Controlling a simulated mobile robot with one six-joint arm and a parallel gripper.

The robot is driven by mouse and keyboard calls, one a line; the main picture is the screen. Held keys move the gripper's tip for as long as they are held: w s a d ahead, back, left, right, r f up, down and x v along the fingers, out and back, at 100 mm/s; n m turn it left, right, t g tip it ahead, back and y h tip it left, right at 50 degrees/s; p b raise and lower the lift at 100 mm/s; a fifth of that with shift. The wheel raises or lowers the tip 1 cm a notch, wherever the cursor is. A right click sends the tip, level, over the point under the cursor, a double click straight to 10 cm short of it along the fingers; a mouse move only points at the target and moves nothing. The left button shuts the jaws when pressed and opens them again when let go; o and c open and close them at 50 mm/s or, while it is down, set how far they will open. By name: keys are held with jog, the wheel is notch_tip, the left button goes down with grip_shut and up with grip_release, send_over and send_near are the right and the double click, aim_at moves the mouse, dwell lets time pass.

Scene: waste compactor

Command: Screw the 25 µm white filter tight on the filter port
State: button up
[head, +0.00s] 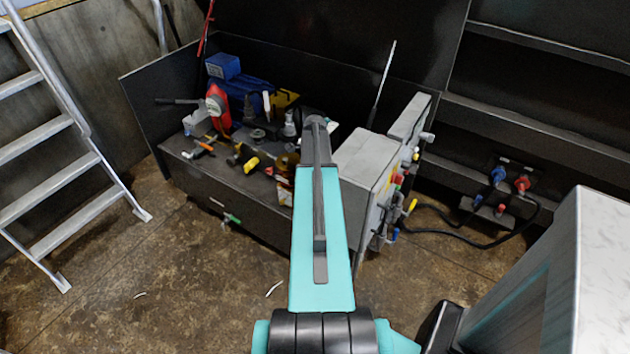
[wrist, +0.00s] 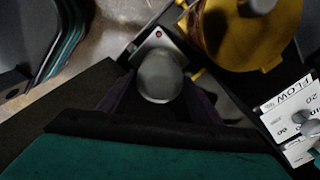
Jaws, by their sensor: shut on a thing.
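In the wrist view my gripper (wrist: 160,88) has its two dark fingers on either side of a grey, round-ended body (wrist: 160,76) and is shut on it. This appears to be the filter, seen from its end; no 25 µm marking can be read. A grey metal bracket with a red dot (wrist: 158,36) lies just beyond it, perhaps at the filter port. The joint is hidden, so I cannot tell whether the thread is engaged. In the head view my arm hides the gripper and the filter.
A yellow-gold bowl-like part (wrist: 250,35) sits close at right in the wrist view, with a white FLOW plate (wrist: 292,115) below it. In the head view, a bench (head: 215,190) carries a blue motor (head: 240,90), and a grey cabinet (head: 365,170) stands right of my arm.

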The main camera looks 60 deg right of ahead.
jog(key=shift+m, duration=2)
jog(key=o, duration=1.2)
jog(key=shift+o, duration=0.2)
jog(key=shift+c, duration=0.3)
jog(key=shift+n+p, duration=0.4)
jog(key=shift+n, duration=2.2)
jog(key=shift+n, duration=2.6)
